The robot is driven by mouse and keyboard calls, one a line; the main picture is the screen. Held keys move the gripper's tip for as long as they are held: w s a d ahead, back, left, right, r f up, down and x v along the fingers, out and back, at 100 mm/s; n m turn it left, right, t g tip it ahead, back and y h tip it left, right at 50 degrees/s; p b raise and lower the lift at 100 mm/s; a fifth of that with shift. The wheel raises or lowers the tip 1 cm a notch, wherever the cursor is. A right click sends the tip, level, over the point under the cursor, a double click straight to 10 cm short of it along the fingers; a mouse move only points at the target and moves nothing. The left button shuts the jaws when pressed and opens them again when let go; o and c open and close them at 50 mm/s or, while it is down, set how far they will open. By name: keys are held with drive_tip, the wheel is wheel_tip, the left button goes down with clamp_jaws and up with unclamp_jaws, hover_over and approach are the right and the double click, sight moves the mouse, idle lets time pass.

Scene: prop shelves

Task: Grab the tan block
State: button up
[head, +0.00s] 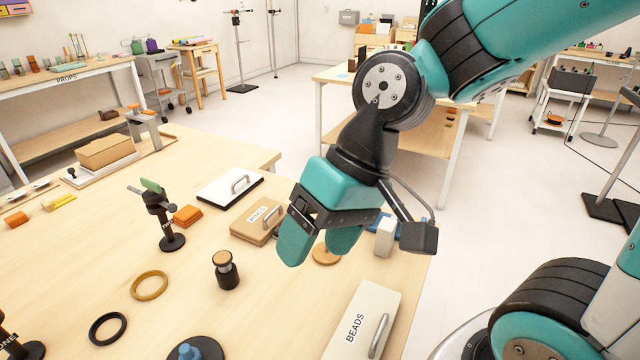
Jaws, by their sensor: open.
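My gripper (320,248) is open above the right part of the near table, pointing down, with teal fingers. Nothing shows between the fingers. A tan lidded box (250,232) with a handle and a label lies just left of the fingers. A plain tan block-like box (106,152) sits on a pale tray at the table's far left. I cannot tell which of these is the tan block. A round tan disc (326,258) lies below the fingers, partly hidden by them.
A pale box marked BEADS (360,325) lies at the front right. A white block (385,237) stands right of the gripper. A dark jar (227,272), a black stand (170,235), a yellow ring (149,286) and an orange block (187,215) are to the left.

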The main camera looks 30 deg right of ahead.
drive_tip(key=w+d+f+m+t+y, duration=0.25)
drive_tip(key=w+d+m, duration=0.25)
drive_tip(key=w+m, duration=0.4)
drive_tip(key=w+d+f+m+t+h, duration=0.1)
drive_tip(key=w+d+f+m+t, duration=0.15)
drive_tip(key=d+m, duration=0.5)
drive_tip(key=w+d+f+m+t, duration=0.2)
drive_tip(key=d+m+t, duration=0.2)
drive_tip(key=d+m, duration=0.35)
drive_tip(key=w+d+f+m+t+h, duration=0.1)
drive_tip(key=w+d+f+m+t, duration=0.15)
drive_tip(key=d+m, duration=0.5)
drive_tip(key=shift+m+y, duration=0.25)
drive_tip(key=shift+m, duration=0.4)
drive_tip(key=p+x, duration=0.1)
drive_tip(key=x, duration=0.4)
drive_tip(key=a+p+x, duration=0.1)
drive_tip(key=p+x, duration=0.1)
drive_tip(key=x, duration=0.4)
drive_tip(key=r+p+x, duration=0.1)
drive_tip(key=x, duration=0.5)
drive_tip(key=shift+a, duration=0.2)
drive_tip(key=c, duration=1)
